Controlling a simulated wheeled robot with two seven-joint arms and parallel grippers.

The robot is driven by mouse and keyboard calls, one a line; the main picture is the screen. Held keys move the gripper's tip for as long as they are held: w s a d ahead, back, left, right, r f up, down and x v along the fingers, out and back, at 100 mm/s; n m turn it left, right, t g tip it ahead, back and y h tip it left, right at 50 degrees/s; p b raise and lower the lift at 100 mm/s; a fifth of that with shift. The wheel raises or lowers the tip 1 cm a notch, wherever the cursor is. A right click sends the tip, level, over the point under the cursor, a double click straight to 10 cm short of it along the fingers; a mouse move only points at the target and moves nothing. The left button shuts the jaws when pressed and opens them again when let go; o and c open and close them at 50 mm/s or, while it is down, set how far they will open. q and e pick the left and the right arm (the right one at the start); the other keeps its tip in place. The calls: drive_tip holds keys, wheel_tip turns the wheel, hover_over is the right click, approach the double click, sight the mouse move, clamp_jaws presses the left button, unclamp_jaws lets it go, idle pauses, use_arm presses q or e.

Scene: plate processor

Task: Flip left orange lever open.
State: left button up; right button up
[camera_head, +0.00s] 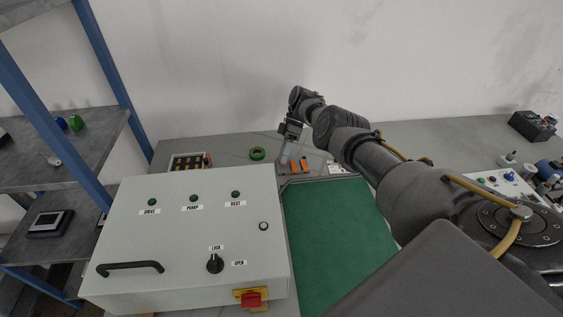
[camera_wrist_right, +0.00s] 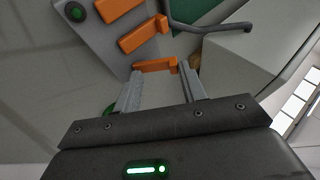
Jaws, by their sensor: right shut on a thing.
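Several orange levers sit in a row on a grey panel on the table behind the green mat. The middle lever (camera_head: 295,167) and the right lever (camera_head: 305,163) show in the head view. The left orange lever is hidden there by my right gripper (camera_head: 283,160). In the right wrist view, the left orange lever (camera_wrist_right: 156,65) lies between the fingertips of my right gripper (camera_wrist_right: 158,72), which is shut on it. The other two levers, the middle one (camera_wrist_right: 143,34) and the right one (camera_wrist_right: 116,8), are beside it. My left gripper is not in view.
A grey control box (camera_head: 185,230) with a black handle stands at the front left of the green mat (camera_head: 335,235). A green ring (camera_head: 258,154) lies left of the gripper. A blue-framed shelf (camera_head: 70,145) is at the far left. The wall is behind the table.

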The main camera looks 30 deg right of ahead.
drive_tip(key=shift+s+f, duration=0.1)
drive_tip(key=shift+f, duration=0.05)
drive_tip(key=shift+c, duration=0.5)
drive_tip(key=o, duration=0.6)
drive_tip(key=shift+f, duration=0.1)
drive_tip(key=o, duration=0.4)
drive_tip(key=shift+d+f, duration=0.1)
drive_tip(key=shift+f, duration=0.1)
drive_tip(key=shift+o, duration=1.3)
drive_tip(key=shift+s+r, duration=0.15)
drive_tip(key=shift+r, duration=0.05)
drive_tip(key=shift+f, duration=0.1)
